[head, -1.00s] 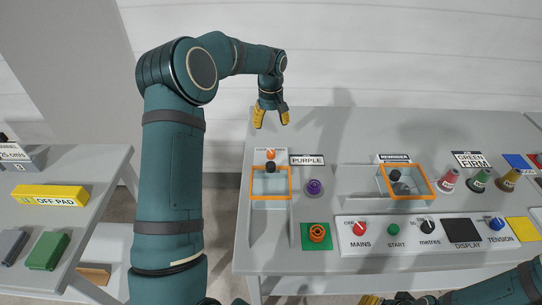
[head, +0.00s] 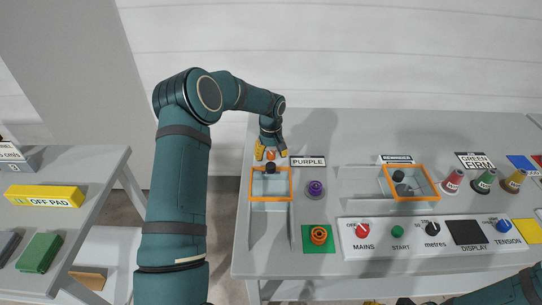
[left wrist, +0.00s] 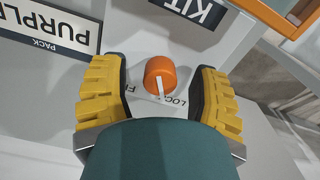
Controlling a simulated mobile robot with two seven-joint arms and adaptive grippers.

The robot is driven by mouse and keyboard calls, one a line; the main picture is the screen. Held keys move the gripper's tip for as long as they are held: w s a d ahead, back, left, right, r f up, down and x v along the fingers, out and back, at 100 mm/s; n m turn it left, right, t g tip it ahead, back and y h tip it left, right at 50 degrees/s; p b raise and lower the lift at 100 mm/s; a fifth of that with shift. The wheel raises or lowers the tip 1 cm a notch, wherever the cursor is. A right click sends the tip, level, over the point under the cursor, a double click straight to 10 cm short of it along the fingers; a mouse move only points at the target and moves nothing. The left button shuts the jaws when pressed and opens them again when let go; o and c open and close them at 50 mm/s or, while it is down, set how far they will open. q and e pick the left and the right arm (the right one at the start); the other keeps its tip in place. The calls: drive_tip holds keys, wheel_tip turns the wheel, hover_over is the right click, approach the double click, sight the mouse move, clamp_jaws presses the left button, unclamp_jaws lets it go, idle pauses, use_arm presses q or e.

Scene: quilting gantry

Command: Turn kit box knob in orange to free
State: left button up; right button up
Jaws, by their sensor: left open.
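The orange kit box knob (left wrist: 160,75) with a white pointer shows in the left wrist view, between my open left fingers and apart from both. Its pointer runs down the picture toward the partly hidden lettering, "LOC" on the right and "FR" on the left. In the head view the knob (head: 271,155) sits behind the orange-rimmed kit box (head: 251,186), partly covered by my left gripper (head: 270,151), which is over it from behind.
A second orange-rimmed box (head: 433,184) is farther right. A control panel (head: 380,245) lies along the front. The back of the table is mostly clear.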

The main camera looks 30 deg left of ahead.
use_arm(q)
drive_tip(key=shift+f, duration=0.2)
clamp_jaws()
idle(0.3)
drive_tip(key=m+p, duration=0.1)
drive_tip(key=m, duration=0.4)
drive_tip(key=shift+r+m, duration=0.1)
drive_tip(key=shift+m, duration=0.2)
drive_tip(key=m+p, duration=0.1)
drive_tip(key=m, duration=0.5)
drive_tip(key=shift+m, duration=0.3)
